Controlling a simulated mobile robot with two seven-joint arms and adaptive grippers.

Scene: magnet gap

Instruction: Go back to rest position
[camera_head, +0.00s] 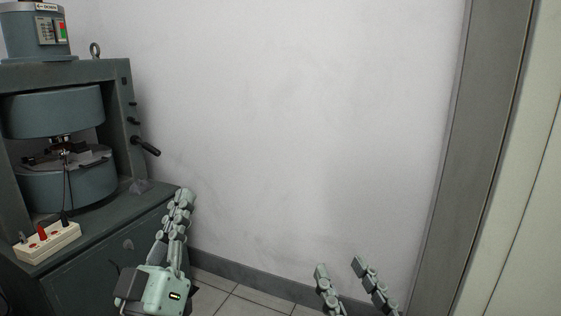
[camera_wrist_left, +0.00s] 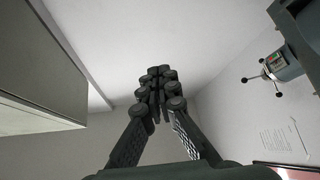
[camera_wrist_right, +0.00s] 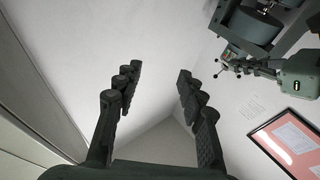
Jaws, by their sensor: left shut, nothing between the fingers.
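My left gripper (camera_head: 183,197) points upward in front of the magnet's bench in the head view. Its fingers are together and nothing is between them. They also meet at the tips in the left wrist view (camera_wrist_left: 156,72). My right gripper (camera_head: 340,266) shows at the bottom edge of the head view, right of the left one, with its two fingers apart. In the right wrist view (camera_wrist_right: 160,68) the fingers are wide open and empty.
The electromagnet (camera_head: 68,190) stands on a dark cabinet (camera_head: 95,262) at the left, with a black handle (camera_head: 146,146) sticking out. A socket box (camera_head: 48,243) sits on its front edge. A white wall (camera_head: 300,120) and a grey post (camera_head: 478,150) bound the free room.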

